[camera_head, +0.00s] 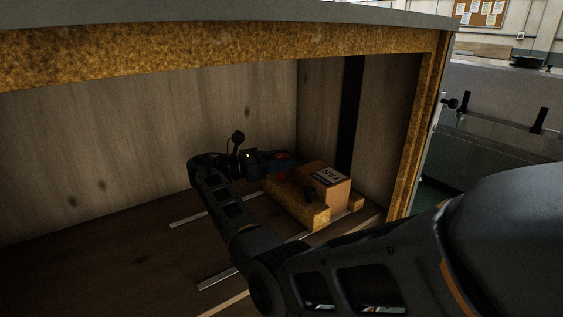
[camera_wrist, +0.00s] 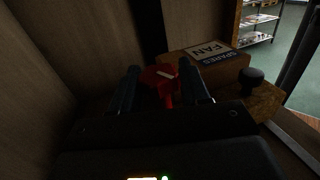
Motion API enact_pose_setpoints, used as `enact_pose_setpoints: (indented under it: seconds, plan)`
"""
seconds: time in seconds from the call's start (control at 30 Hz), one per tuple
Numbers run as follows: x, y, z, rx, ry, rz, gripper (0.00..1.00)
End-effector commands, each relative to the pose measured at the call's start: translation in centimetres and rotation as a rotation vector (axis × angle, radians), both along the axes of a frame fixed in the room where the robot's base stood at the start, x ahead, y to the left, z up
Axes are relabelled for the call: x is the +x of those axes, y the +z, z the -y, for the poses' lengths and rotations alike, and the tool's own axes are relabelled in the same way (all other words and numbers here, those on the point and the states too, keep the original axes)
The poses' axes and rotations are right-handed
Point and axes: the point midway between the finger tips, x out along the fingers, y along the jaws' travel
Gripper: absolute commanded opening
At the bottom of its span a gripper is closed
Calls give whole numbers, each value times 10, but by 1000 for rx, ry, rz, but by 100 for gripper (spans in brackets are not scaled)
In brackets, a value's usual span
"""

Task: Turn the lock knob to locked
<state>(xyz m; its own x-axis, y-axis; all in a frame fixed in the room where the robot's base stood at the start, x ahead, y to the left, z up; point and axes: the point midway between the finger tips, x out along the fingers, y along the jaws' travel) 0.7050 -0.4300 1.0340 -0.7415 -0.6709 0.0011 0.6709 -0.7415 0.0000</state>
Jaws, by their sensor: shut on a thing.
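The red lock knob (camera_wrist: 153,83) shows between my fingers in the wrist view, with a short white mark lying slightly tilted on its top. In the head view a small bit of the red knob (camera_head: 281,158) shows at the end of my gripper (camera_head: 282,166). My gripper (camera_wrist: 160,84) is shut on the knob, one dark finger on each side. The fingers and wrist body hide the knob's lower part. I cannot make out any locked or unlocked lettering.
A cardboard box marked FAN and SPARES (camera_head: 331,195) stands right of the knob on a chipboard block (camera_head: 319,217). A black round knob (camera_wrist: 252,76) rises from that block. Wooden walls (camera_head: 150,130) and a chipboard top edge (camera_head: 200,54) enclose the space. Metal strips (camera_head: 220,276) lie on the floor.

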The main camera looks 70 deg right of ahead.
Motion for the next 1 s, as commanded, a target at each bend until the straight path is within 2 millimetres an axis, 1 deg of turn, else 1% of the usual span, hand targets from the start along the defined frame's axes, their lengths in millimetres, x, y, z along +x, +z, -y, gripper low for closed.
enact_pose_setpoints:
  seconds: [0.1,0.3,0.77,1.0]
  plan:
    - [1,-4,1,3,-93,2,15]
    - [1,-6,0,3,-201,3,15]
    - [0,-10,0,6,-391,4,15]
    - [-1,-8,1,6,-462,4,15]
